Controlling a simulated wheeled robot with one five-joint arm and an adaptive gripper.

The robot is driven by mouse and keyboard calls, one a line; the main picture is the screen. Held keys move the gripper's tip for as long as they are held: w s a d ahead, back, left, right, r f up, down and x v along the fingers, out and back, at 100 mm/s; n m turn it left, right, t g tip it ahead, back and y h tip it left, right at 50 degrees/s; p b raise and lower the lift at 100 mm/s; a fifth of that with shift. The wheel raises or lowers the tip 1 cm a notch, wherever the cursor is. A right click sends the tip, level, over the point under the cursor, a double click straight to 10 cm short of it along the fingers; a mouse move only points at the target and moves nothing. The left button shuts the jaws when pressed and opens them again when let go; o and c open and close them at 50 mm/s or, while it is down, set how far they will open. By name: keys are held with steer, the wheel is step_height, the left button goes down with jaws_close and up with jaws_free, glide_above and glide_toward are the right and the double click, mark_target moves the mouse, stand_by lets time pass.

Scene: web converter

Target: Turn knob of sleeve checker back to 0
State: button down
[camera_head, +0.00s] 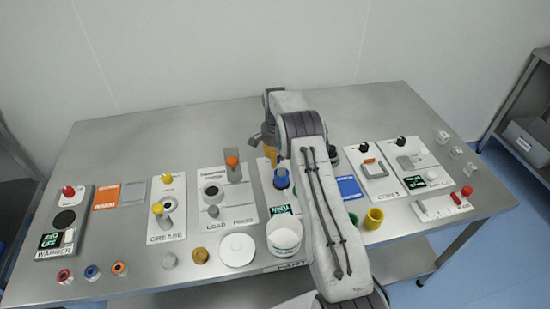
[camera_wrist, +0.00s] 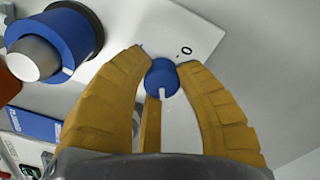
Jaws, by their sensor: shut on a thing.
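The knob (camera_wrist: 161,76) is small, round and blue with a white pointer line, on a white panel (camera_wrist: 205,25) in the wrist view. The pointer line faces the bottom of the picture. A black 0 mark is printed just up and right of the knob, and the pointer faces away from it. My gripper (camera_wrist: 161,62) has its yellow fingers on both sides of the knob, shut on it. In the head view, my gripper (camera_head: 269,152) is at the back of the middle panel, and my arm hides the knob and part of that panel.
A large blue cylinder with a grey core (camera_wrist: 55,45) stands close left of my fingers; it also shows in the head view (camera_head: 281,178). A white tub (camera_head: 284,236) stands in front. The press panel (camera_head: 228,200) is to the left, a blue square (camera_head: 348,187) to the right.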

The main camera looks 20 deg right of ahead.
steer(key=shift+a+f+n, duration=0.15)
steer(key=shift+n, duration=0.15)
steer(key=shift+n+b, duration=0.45)
steer(key=shift+n, duration=0.05)
steer(key=n+b, duration=0.1)
steer(key=n, duration=0.2)
steer(key=shift+s+f, duration=0.1)
steer(key=shift+s, duration=0.05)
steer(key=n, duration=0.4)
steer(key=shift+b, duration=0.4)
steer(key=n, duration=0.3)
steer(key=shift+n, duration=0.3)
steer(key=n, duration=0.6)
steer(key=shift+d, duration=0.2)
steer(key=n, duration=0.6)
steer(key=shift+d+n, duration=0.15)
steer(key=shift+n, duration=0.15)
